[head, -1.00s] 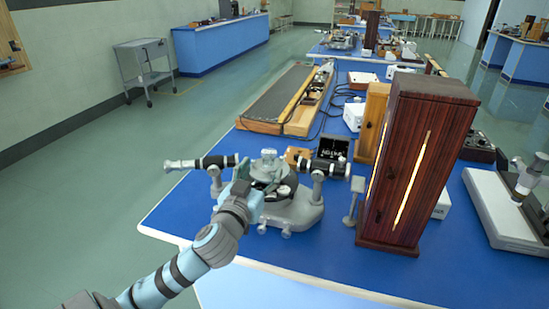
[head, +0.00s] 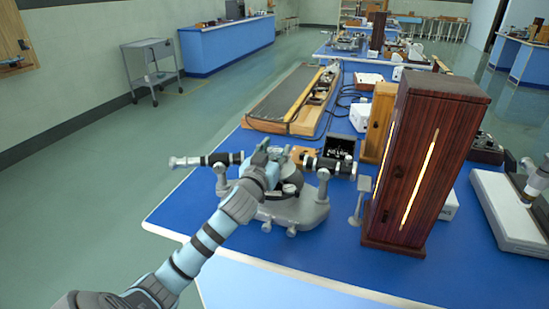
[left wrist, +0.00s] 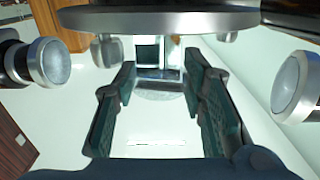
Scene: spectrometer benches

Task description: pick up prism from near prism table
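The spectrometer (head: 300,212) stands on the blue bench, a tube on either side. My left gripper (head: 272,154) is at its middle, covering most of the prism table there. In the left wrist view a round metal disc, seemingly the prism table (left wrist: 160,19), crosses the top. A clear, shiny block that looks like the prism (left wrist: 172,60) shows by the disc, between the fingertips of my left gripper (left wrist: 159,72). The dark-green-padded fingers are apart, with gaps on both sides; I see no clear contact. The prism is hidden in the head view. My right gripper is not in view.
A tall dark wooden cabinet (head: 425,160) with a glowing slit stands right of the spectrometer. A small grey stand (head: 361,200) is between them. A long wooden-edged board (head: 288,100) lies behind. The front left of the blue bench is clear.

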